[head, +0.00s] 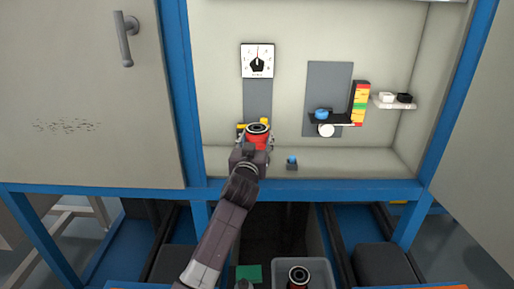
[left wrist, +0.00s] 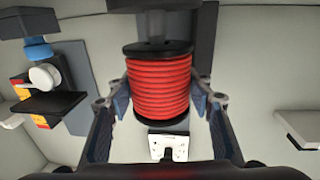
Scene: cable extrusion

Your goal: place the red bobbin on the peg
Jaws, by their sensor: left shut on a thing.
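The red bobbin (head: 257,141), with black end flanges, is in my left gripper (head: 257,138), in front of the grey panel in the cabinet. In the left wrist view the red bobbin (left wrist: 159,88) sits between the two fingers of my left gripper (left wrist: 160,100), which are shut on it. A grey cylindrical part (left wrist: 155,22) shows at the bobbin's upper flange in that view; I cannot tell whether it is the peg or whether it touches. In the head view the peg is not clearly visible.
A dial (head: 258,61) is above the bobbin. A blue knob (head: 291,161) stands on the ledge to the right. Further right are a black shelf (head: 336,119), a coloured stack (head: 359,104) and a white shelf (head: 395,103). A grey bin (head: 325,275) below holds another bobbin.

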